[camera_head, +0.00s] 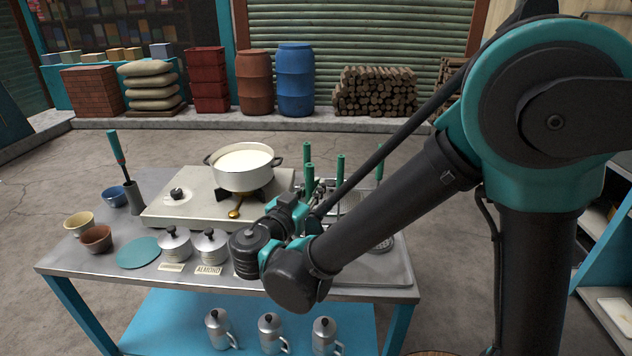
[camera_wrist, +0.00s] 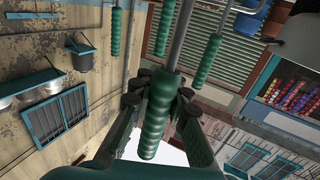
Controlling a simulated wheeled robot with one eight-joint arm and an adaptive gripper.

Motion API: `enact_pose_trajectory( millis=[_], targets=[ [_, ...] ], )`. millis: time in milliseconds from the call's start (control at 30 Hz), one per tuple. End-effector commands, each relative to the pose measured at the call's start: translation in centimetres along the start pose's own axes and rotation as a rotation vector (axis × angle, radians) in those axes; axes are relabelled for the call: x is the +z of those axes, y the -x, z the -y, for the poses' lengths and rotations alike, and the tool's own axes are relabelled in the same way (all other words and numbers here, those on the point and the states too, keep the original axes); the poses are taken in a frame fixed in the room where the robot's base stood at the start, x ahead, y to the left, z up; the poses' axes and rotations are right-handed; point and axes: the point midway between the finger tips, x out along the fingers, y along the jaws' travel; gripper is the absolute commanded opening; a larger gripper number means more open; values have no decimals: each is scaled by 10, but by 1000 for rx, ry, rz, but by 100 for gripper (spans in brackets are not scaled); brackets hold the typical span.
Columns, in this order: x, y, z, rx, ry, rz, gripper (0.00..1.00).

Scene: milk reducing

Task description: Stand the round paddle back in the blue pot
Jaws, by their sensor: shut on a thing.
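My gripper (camera_head: 300,212) is at the right half of the metal table, beside the cooker. In the wrist view it is shut on the green handle of a tool (camera_wrist: 155,115), whose thin metal shaft runs away from the fingers. The far end of this tool is hidden, so I cannot tell if it is the round paddle. A round perforated head (camera_head: 382,243) shows behind my arm at the table's right. More green handles (camera_head: 340,168) stand near my gripper. A small dark-blue bowl (camera_head: 115,196) sits at the back left; I cannot tell if it is the blue pot.
A white pot of milk (camera_head: 243,165) stands on the cooker (camera_head: 160,212). A teal-handled tool stands in a grey holder (camera_head: 134,198). Lidded metal canisters (camera_head: 175,243), two small bowls and a flat teal disc (camera_head: 138,253) occupy the front left. Metal jugs (camera_head: 271,334) are below.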

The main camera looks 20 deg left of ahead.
Motion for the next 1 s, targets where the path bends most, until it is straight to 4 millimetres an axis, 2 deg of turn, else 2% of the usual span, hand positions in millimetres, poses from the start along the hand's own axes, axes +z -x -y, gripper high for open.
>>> enact_pose_trajectory(
  millis=[367,400,600,867,1000],
  targets=[
    [2,0,0,0,0,-1,0],
    [2,0,0,0,0,-1,14],
    [2,0,0,0,0,0,39],
    [3,0,0,0,0,0,40],
    [3,6,0,-1,0,0,40]
  ],
)
